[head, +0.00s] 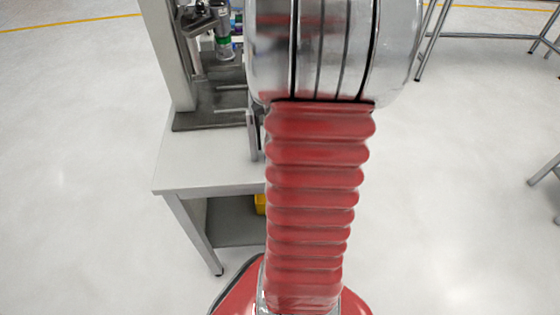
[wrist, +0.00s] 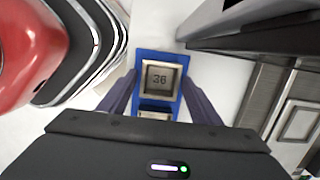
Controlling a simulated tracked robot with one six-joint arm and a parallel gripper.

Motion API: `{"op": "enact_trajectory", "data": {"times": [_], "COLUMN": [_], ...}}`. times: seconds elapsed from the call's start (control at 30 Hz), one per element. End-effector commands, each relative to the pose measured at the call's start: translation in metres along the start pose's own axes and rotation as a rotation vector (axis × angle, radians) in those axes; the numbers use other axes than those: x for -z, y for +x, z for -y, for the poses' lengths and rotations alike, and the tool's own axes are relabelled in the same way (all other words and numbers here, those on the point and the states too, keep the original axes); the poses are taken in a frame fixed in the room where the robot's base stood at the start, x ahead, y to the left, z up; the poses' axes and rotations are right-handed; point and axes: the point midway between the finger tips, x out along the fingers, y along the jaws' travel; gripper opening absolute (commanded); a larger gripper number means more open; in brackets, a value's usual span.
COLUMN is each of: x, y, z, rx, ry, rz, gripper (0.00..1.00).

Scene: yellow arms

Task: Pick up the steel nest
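In the wrist view a square steel piece marked 36, which I take as the steel nest (wrist: 161,78), sits in a blue frame (wrist: 142,60). A second steel piece (wrist: 155,108) shows in the same frame, nearer my gripper's body and partly hidden by it. The dark fingers of my gripper (wrist: 159,76) are apart, one on each side of the blue frame. I cannot tell whether they touch it. In the head view my gripper and the nest are not visible; my red arm and its metal joint fill the middle.
In the head view a pale workbench (head: 205,175) with a machine (head: 212,40) on it stands left of my arm. Something yellow (head: 260,204) is under it. A grey frame table (head: 490,36) is at the upper right. Grey cabinets (wrist: 300,122) are right in the wrist view.

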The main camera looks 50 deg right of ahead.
Motion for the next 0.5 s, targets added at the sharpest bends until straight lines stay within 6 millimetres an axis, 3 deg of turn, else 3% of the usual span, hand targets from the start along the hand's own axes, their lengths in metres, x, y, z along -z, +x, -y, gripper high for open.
{"op": "enact_trajectory", "data": {"times": [0.5], "x": [-0.0001], "y": [0.0000], "z": [-0.0001], "rx": [0.000], "ry": [0.000], "rz": [0.000], "gripper": [0.21]}}
